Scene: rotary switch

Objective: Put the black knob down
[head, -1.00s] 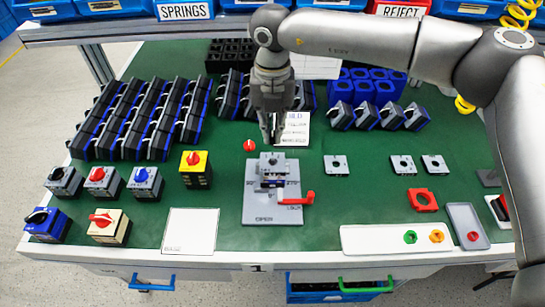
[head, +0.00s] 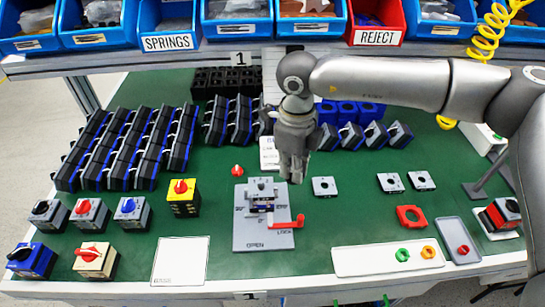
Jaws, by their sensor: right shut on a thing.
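My right gripper (head: 294,177) points down just right of the grey fixture plate (head: 264,233). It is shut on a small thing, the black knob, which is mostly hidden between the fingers. The grey switch (head: 261,190) sits in the fixture, with a red lever (head: 287,223) at its right side. A square grey plate with a dark hole (head: 325,186) lies on the green table to the right of the gripper. My left gripper is not in view.
A red knob (head: 237,169) lies behind the fixture. Rows of black and blue switches (head: 125,150) stand back left. Several finished switches (head: 90,215) stand front left. A white tray (head: 375,262) lies front right. Green table (head: 350,222) is bare right of the fixture.

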